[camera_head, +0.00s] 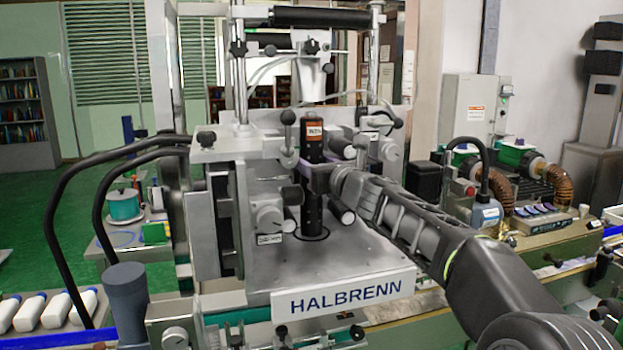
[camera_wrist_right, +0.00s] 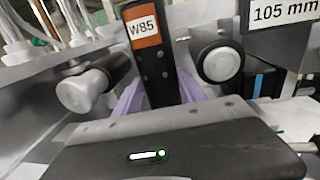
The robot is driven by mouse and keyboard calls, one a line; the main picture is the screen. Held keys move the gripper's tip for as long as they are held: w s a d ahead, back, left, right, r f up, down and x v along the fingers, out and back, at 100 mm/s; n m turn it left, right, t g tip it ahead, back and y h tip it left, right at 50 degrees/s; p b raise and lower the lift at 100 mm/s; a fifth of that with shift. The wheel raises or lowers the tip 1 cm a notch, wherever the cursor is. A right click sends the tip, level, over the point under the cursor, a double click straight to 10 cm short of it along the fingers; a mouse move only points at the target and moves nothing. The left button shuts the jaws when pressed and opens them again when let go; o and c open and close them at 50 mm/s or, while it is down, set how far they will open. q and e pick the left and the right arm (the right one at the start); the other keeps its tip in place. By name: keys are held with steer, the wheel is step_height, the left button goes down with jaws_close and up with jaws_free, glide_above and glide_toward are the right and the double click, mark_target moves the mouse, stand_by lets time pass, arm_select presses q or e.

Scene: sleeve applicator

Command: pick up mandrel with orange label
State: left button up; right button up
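The mandrel with the orange label (camera_head: 313,148) is a dark upright cylinder in the middle of the machine in the head view. Its lower part (camera_head: 312,215) reaches down to the machine's plate. In the right wrist view the mandrel (camera_wrist_right: 160,70) stands upright and its orange label reads W85. My right gripper (camera_head: 318,178) reaches in from the right at the mandrel's mid-height. Its purple fingers (camera_wrist_right: 158,95) lie on either side of the mandrel. I cannot tell whether they press on it. My left gripper is not in view.
Clamp knobs and rollers (camera_head: 268,215) stand close on both sides of the mandrel. The wrist view shows a roller on the left (camera_wrist_right: 85,92) and another on the right (camera_wrist_right: 220,62). A metal frame (camera_head: 240,70) rises behind. White bottles (camera_head: 55,310) are at the lower left.

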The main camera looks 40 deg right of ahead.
jaws_close()
steer(key=shift+r, duration=0.1)
stand_by(0.6)
